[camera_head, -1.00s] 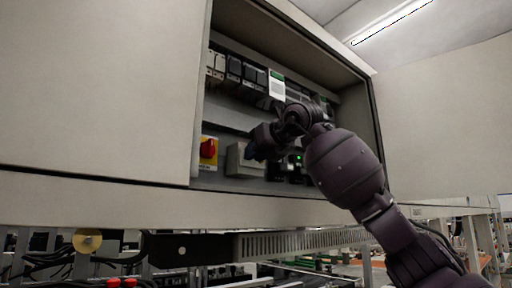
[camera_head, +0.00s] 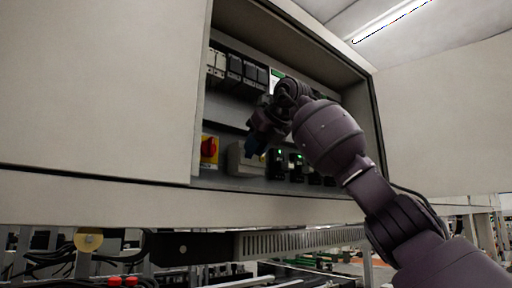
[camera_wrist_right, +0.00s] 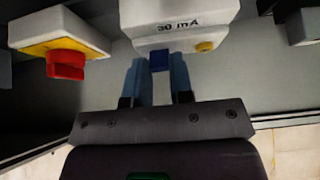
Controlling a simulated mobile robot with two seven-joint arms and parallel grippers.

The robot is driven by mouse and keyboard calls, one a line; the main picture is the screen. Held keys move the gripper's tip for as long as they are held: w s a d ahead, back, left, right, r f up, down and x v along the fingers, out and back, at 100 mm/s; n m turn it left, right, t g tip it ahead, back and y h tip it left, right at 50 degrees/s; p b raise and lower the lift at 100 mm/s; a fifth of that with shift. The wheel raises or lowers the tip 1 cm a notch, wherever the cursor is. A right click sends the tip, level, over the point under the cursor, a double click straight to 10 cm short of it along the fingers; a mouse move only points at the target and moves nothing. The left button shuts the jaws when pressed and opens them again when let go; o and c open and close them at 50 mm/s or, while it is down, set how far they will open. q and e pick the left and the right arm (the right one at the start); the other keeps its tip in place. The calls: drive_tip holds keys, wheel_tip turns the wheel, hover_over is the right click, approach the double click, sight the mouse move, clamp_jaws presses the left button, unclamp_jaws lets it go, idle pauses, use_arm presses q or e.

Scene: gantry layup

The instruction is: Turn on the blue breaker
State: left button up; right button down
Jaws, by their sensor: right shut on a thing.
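The blue breaker is a pale grey-white housing (camera_head: 238,160) low in the open cabinet, right of the red rotary switch. In the right wrist view its housing (camera_wrist_right: 185,22) is marked "30 mA" and has a small yellow button. Its small blue lever (camera_wrist_right: 159,60) sticks out of the lower edge. My right gripper (camera_wrist_right: 158,68) is shut on this lever, one blue fingertip on each side. In the head view my right gripper (camera_head: 254,149) reaches down at the housing and hides the lever. My left gripper is not in view.
A red rotary switch on a yellow plate (camera_head: 209,149) sits close to the left of the breaker. Dark devices with green lights (camera_head: 296,165) stand to the right. A row of black modules (camera_head: 243,72) runs above. The cabinet frame (camera_head: 150,185) borders the opening.

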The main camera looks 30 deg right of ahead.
drive_tip(key=c, duration=1)
unclamp_jaws()
drive_tip(key=v, duration=1)
drive_tip(key=shift+s+r+b, duration=0.25)
drive_tip(key=shift+s+b, duration=0.05)
drive_tip(key=shift+b, duration=0.1)
